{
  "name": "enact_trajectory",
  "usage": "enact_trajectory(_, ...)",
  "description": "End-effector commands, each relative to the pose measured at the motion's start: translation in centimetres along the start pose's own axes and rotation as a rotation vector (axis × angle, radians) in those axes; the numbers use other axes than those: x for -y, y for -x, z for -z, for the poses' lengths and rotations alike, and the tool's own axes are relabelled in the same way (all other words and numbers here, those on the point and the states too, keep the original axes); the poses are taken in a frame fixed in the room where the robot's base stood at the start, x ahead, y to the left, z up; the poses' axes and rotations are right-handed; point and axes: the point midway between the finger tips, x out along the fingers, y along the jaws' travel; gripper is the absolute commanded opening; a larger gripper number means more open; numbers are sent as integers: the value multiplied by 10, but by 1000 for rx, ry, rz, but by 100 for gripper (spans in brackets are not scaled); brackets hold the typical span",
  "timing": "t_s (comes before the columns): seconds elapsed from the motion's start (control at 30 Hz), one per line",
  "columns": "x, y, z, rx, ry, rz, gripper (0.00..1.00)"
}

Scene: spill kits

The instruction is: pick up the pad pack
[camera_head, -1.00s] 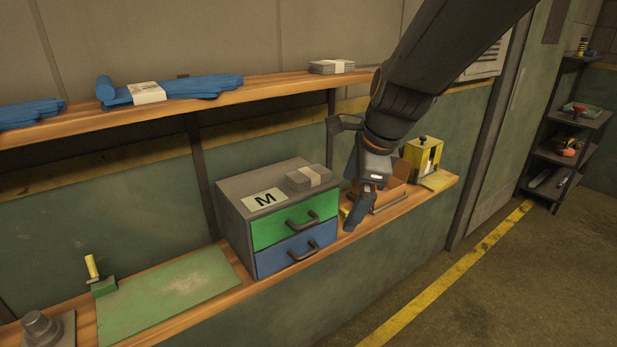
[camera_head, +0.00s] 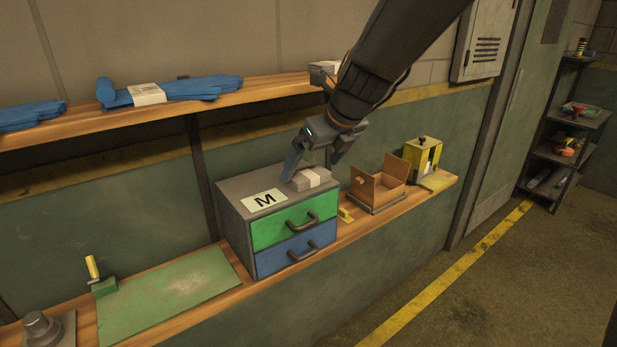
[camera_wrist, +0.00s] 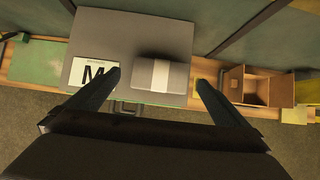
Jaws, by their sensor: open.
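The pad pack (camera_head: 311,179) is a grey stack with a pale paper band, lying on top of the grey drawer cabinet (camera_head: 232,189) near its right side. It also shows in the wrist view (camera_wrist: 160,73). A second grey banded pack (camera_head: 323,70) lies on the upper shelf, partly hidden by my arm. My gripper (camera_head: 311,180) is open and empty over the cabinet top. In the wrist view its two fingers (camera_wrist: 157,77) stand apart, with the pad pack between them in the picture. I cannot tell how far above the pack the fingertips are.
The cabinet has a green drawer (camera_head: 294,219), a blue drawer (camera_head: 296,250) and an M label (camera_head: 264,199). Right of it stand an open wooden box (camera_head: 380,190) and a yellow container (camera_head: 424,159). A green mat (camera_head: 170,295) lies left.

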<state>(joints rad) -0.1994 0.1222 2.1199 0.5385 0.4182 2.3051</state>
Motion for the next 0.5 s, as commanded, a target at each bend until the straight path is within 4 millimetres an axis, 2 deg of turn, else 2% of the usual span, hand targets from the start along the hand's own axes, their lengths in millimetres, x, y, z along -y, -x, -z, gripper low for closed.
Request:
enact_trajectory(0.1,1,-18,2,-3,0,-1,100)
enact_trajectory(0.2,1,-26,1,-1,0,0,100)
enact_trajectory(0.5,1,-30,1,0,1,1,100)
